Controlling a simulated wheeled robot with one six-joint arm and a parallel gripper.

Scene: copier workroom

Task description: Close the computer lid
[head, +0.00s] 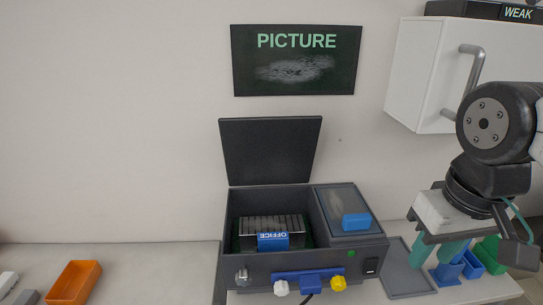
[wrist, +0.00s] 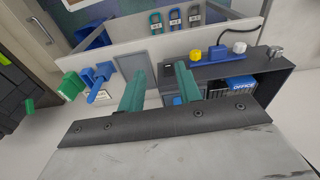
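The computer (head: 300,264) is a dark grey box on the counter, and it also shows in the wrist view (wrist: 275,85). Its black lid (head: 271,150) stands open, nearly upright at the back edge, close to the wall. Inside are a slotted rack and a blue block marked OFFICE (head: 273,242); the block also shows in the wrist view (wrist: 241,84). My gripper (head: 439,251), with teal fingers, is to the right of the computer and apart from the lid. In the wrist view its fingers (wrist: 161,78) are spread with nothing between them. The lid is not visible there.
A smaller panel with a blue handle (head: 355,221) is on the computer's right. A grey tray (head: 405,272), blue stand (head: 446,273) and green block (head: 491,252) are near my gripper. A white cabinet (head: 430,70) hangs above. An orange bin (head: 75,282) is at left.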

